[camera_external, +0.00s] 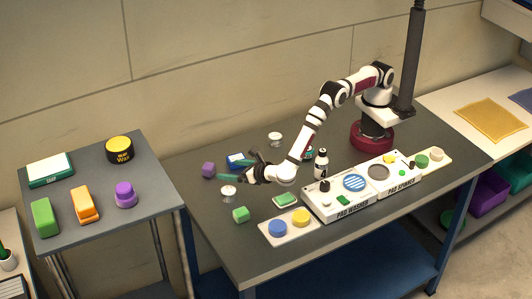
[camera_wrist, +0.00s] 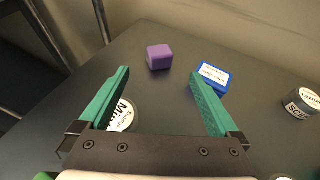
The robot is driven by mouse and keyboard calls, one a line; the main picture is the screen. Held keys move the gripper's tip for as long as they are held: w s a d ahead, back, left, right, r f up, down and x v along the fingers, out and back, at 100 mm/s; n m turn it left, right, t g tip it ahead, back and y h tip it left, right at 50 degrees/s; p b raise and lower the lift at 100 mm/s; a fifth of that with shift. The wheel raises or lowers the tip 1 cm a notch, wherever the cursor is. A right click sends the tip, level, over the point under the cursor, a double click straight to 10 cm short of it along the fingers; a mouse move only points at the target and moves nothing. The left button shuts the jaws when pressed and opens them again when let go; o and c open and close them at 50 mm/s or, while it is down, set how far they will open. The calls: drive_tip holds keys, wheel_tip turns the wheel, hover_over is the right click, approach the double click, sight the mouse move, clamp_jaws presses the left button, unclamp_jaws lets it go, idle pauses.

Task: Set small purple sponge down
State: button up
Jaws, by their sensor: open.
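The small purple sponge (camera_external: 208,170) is a cube resting on the dark table near its left back edge. In the wrist view the purple sponge (camera_wrist: 159,57) lies beyond my fingertips, between their lines, touching nothing. My gripper (camera_external: 240,168) has green fingers spread wide apart and nothing between them. It hangs above the table to the right of the sponge; the wrist view shows both open fingers (camera_wrist: 158,78).
A blue box (camera_wrist: 214,75) lies by the right finger and a round tin (camera_wrist: 122,115) by the left. A green sponge (camera_external: 241,214) and a pad washer (camera_external: 335,210) are nearer the front. A side table (camera_external: 85,180) stands left, across a gap.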

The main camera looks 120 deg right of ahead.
drive_tip(key=shift+a+r, duration=0.1)
drive_tip(key=shift+a, duration=0.05)
drive_tip(key=s+d+r+m+g+y, duration=0.2)
drive_tip(key=s+r+m+g, duration=0.1)
drive_tip(key=s+r+m, duration=0.5)
drive_tip(key=s+d+r+m+g+y, duration=0.25)
drive_tip(key=s+r+m, duration=0.25)
drive_tip(key=s+r, duration=0.3)
drive_tip(key=s+a+m+y, duration=0.3)
drive_tip(key=s+m, duration=0.2)
drive_tip(key=s, duration=0.4)
drive_tip(key=s+a+m+y, duration=0.3)
drive_tip(key=s+a+m, duration=0.1)
drive_tip(key=s, duration=0.6)
drive_tip(key=s+a+r+m+y, duration=0.1)
drive_tip(key=s+a+m+y, duration=0.2)
drive_tip(key=s+m, duration=0.3)
drive_tip(key=s, duration=0.3)
drive_tip(key=shift+s+a, duration=0.15)
drive_tip(key=shift+r+y, duration=0.1)
drive_tip(key=shift+y, duration=0.15)
